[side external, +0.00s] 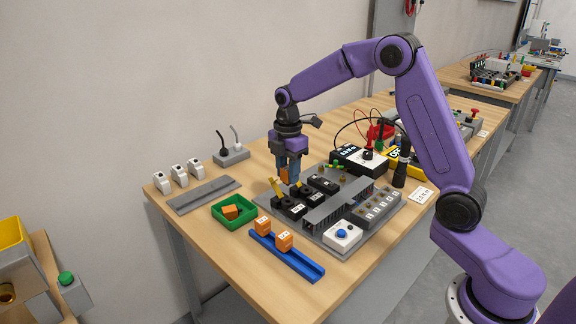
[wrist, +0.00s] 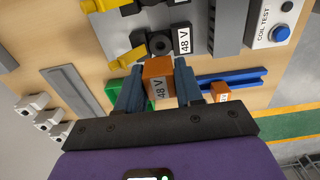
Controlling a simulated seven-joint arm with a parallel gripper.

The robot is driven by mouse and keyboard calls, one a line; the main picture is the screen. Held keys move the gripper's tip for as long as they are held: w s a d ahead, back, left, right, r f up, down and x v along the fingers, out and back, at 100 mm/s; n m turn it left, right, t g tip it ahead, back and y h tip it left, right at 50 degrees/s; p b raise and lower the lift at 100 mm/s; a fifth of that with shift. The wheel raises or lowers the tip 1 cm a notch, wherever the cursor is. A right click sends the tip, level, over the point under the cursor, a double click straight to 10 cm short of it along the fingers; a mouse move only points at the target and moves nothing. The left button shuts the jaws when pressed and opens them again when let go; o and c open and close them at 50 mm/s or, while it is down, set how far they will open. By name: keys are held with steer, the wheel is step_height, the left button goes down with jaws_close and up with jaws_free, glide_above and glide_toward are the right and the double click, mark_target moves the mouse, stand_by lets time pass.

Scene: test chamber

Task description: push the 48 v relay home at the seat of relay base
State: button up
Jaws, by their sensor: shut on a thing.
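The 48 V relay (wrist: 158,78) is an orange block with a white "48 V" label. My gripper (wrist: 159,84) is shut on it, one finger on each side. In the side view my gripper (side external: 288,177) points down above the row of black relay bases, with the relay (side external: 284,175) at its fingertips. The relay base (wrist: 160,44) beyond the relay in the wrist view is black, with a round socket-like part, a white "48 V" label and a yellow lever. In the side view, the black bases (side external: 291,208) lie below my gripper. The relay appears held above them; the exact gap is unclear.
A green bin (side external: 246,221) holds an orange block. A blue rail (side external: 308,268) carries two orange relays. A coil test box (side external: 342,236) with a blue button stands on the grey panel. Grey ducts and a black meter box (side external: 350,158) are close by.

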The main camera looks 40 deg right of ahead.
steer(key=shift+f, duration=2)
steer(key=shift+f, duration=1.1)
stand_by(0.3)
steer(key=o, duration=1.1)
steer(key=shift+o, duration=0.2)
steer(key=shift+w+r, duration=0.1)
steer(key=shift+r, duration=0.3)
step_height(320, 180, up, 17)
steer(key=shift+s+f, duration=0.2)
